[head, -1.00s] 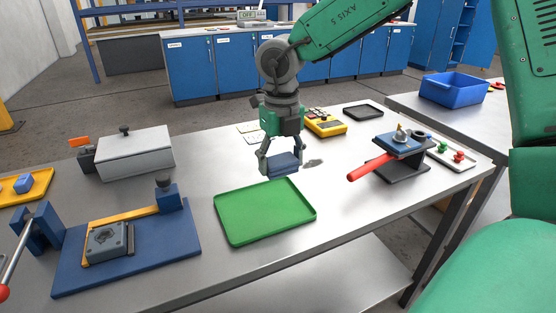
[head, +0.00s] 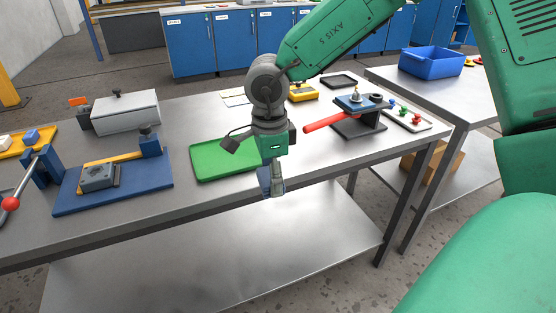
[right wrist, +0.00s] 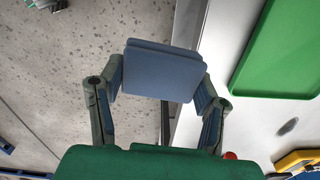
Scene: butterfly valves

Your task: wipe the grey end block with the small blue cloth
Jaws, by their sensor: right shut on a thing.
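The grey end block (head: 98,177) sits on a blue fixture plate (head: 140,196) at the left of the steel table. My right gripper (head: 273,186) hangs near the table's front edge, well to the right of the block and apart from it. It is shut on the small blue cloth (right wrist: 163,70), which looks like a flat folded pad between the two fingers in the right wrist view (right wrist: 160,82). In the head view the cloth is mostly hidden by the fingers. My left gripper is not in view.
A green tray (head: 215,172) lies just behind my right gripper. A black stand with a red handle (head: 335,121) is to its right. A pale lidded box (head: 125,113) stands behind the fixture. A lever with a red knob (head: 10,204) stands at far left.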

